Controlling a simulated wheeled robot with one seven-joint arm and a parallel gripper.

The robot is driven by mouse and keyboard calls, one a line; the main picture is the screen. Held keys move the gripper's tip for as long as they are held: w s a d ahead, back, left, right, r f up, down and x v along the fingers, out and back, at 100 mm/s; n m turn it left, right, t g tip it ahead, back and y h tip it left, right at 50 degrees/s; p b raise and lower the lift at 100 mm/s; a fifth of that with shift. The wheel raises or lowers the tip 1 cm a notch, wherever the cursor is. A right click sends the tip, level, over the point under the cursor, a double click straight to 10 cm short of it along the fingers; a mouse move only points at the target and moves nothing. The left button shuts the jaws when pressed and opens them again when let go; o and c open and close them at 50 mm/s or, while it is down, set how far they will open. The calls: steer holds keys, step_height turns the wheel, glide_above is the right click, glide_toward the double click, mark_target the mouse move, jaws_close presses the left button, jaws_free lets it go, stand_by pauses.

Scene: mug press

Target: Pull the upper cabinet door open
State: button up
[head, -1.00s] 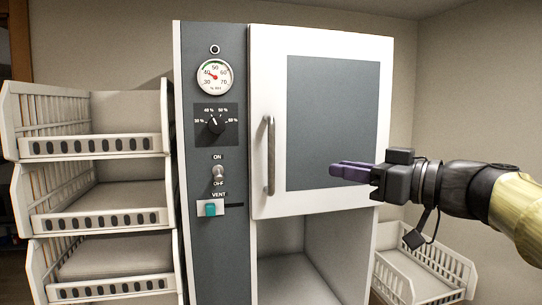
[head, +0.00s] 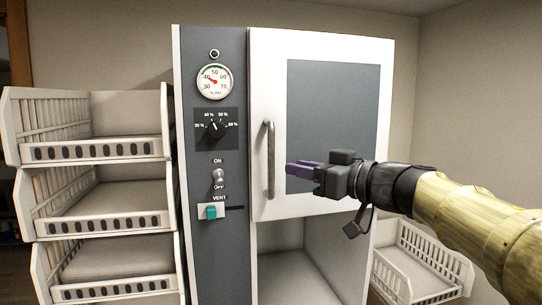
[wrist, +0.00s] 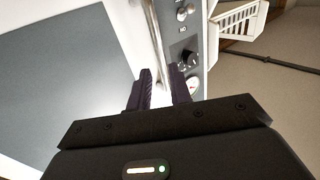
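The upper cabinet door (head: 334,210) is white with a grey panel and looks shut. Its vertical metal bar handle (head: 270,160) is on the door's left side. My gripper (head: 290,168) is just right of the handle in the head view, its purple fingers pointing left toward it. In the wrist view, my gripper (wrist: 160,88) shows two dark fingers with a gap between them and nothing held. The handle (wrist: 155,35) shows there beyond the fingertips, apart from them. The door panel (wrist: 60,85) fills the left of the wrist view.
A grey control panel (head: 216,265) with a gauge, knob, switch and teal vent slider is left of the door. Stacked white baskets (head: 95,150) stand further left. The lower compartment (head: 290,275) is open. Another white basket (head: 420,275) is at lower right.

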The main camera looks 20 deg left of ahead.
steer(key=p, duration=0.2)
glide_above(272, 191)
steer(key=shift+w+a, duration=0.2)
steer(key=shift+w, duration=0.15)
jaws_close()
